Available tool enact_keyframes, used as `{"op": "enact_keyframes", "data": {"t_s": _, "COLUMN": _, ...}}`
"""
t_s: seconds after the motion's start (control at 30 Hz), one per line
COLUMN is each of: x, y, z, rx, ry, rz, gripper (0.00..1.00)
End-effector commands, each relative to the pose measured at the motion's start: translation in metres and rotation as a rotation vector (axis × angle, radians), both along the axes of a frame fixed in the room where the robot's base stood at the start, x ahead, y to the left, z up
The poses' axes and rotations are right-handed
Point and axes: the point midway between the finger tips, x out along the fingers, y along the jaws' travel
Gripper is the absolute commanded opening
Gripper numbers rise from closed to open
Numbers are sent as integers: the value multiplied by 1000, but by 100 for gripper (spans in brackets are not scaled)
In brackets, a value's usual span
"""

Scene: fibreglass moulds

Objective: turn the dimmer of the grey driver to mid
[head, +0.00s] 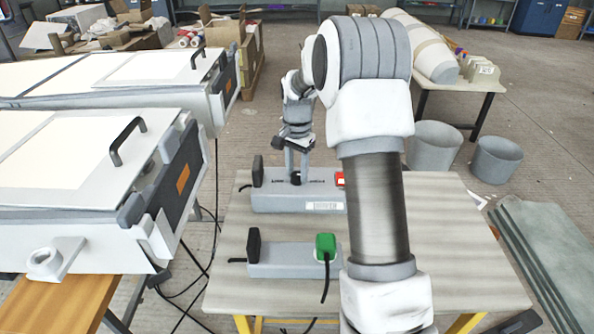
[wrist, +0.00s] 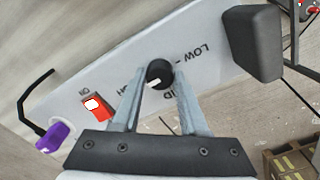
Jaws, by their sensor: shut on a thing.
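The grey driver (head: 275,203) is a long box across the table, and it also shows in the wrist view (wrist: 215,65). Its dimmer is a round black knob (wrist: 160,72) with a white mark on its lower left edge. LOW is printed to the knob's right; MID and the label at left are partly hidden by the fingers. My gripper (head: 297,170) points down at the driver, its two fingertips (wrist: 162,80) shut on the knob from either side. The white mark points between the two partly hidden labels; its exact setting is hard to tell.
A red switch (wrist: 97,106), a purple plug (wrist: 54,138) and a black block (wrist: 253,43) are on the driver. A second grey box (head: 280,262) with a green plug (head: 325,243) sits nearer. White moulds (head: 75,150) stand left; the wooden table (head: 465,245) is bare at right.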

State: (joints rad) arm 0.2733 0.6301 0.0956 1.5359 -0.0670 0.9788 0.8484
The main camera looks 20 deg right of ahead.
Motion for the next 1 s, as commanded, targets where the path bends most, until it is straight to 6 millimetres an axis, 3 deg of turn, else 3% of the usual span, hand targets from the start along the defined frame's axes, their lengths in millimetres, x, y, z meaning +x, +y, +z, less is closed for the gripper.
{"op": "enact_keyframes", "data": {"t_s": 0.47, "x": 0, "y": 0, "z": 2, "rx": 0, "ry": -1, "rz": 63, "gripper": 0}}
{"op": "enact_keyframes", "data": {"t_s": 1.0, "x": 0, "y": 0, "z": 4, "rx": -1, "ry": 0, "rz": 508, "gripper": 0}}
